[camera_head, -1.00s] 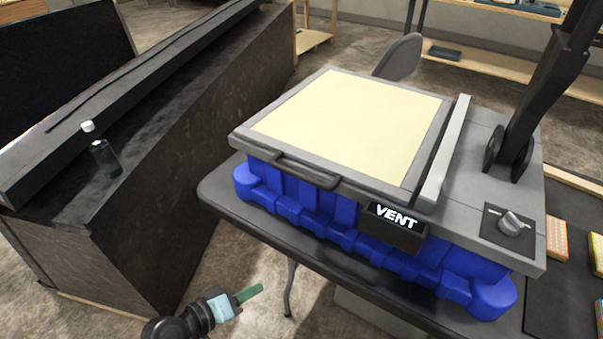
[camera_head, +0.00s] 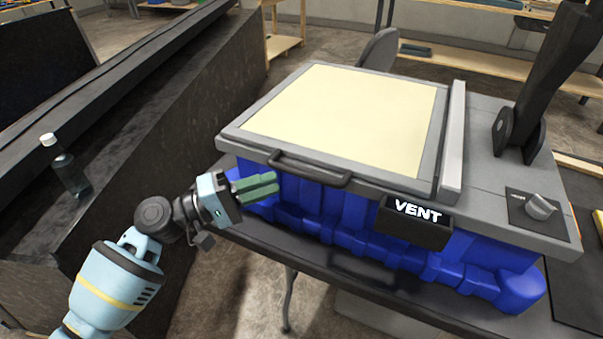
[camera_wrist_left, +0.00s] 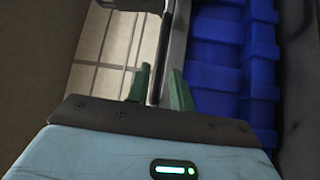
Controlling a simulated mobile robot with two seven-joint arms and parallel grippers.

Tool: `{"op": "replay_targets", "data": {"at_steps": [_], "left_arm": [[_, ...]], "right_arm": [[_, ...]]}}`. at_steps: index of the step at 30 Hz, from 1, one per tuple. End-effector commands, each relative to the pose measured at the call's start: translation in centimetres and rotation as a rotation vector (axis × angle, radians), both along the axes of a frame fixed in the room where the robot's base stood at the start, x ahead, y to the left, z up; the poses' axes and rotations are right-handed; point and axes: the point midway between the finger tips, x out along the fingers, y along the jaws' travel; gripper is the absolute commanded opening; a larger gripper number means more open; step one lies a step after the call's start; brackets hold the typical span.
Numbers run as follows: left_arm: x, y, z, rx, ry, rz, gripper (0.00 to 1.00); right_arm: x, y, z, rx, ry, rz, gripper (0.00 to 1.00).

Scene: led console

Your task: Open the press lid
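The press lid (camera_head: 345,117) is a grey frame around a cream panel and lies flat and closed on the press, which has a blue lower body (camera_head: 410,255). A dark bar handle (camera_head: 310,170) sticks out from its front edge. My left gripper (camera_head: 277,184) is in front of the lid's left front, with its green fingertips just left of the handle. In the left wrist view the fingers (camera_wrist_left: 160,88) are apart, with a dark bar showing in line with the gap; I cannot tell whether it lies between them. My right gripper is not in view.
A black VENT box (camera_head: 415,222) hangs at the press's front edge, with a knob (camera_head: 541,207) to its right. A dark upright arm (camera_head: 550,75) stands at the press's right. A bottle (camera_head: 68,168) stands on the dark counter (camera_head: 150,120) at left.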

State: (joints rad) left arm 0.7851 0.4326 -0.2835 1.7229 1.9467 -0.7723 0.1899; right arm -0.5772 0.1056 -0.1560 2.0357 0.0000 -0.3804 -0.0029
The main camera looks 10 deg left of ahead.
Motion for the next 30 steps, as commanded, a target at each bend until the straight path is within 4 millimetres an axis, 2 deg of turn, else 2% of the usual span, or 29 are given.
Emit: {"op": "replay_targets", "data": {"at_steps": [15,27,30], "left_arm": [[3.0,-5.9,1.1,0.000,-0.002,0.000,0.22],[3.3,-6.6,0.9,0.001,0.000,0.001,0.22],[3.3,-6.6,1.0,0.001,0.000,0.001,0.11]], "right_arm": [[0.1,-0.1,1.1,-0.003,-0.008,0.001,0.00],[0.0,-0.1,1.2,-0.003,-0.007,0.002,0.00],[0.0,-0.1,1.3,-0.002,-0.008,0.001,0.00]]}}
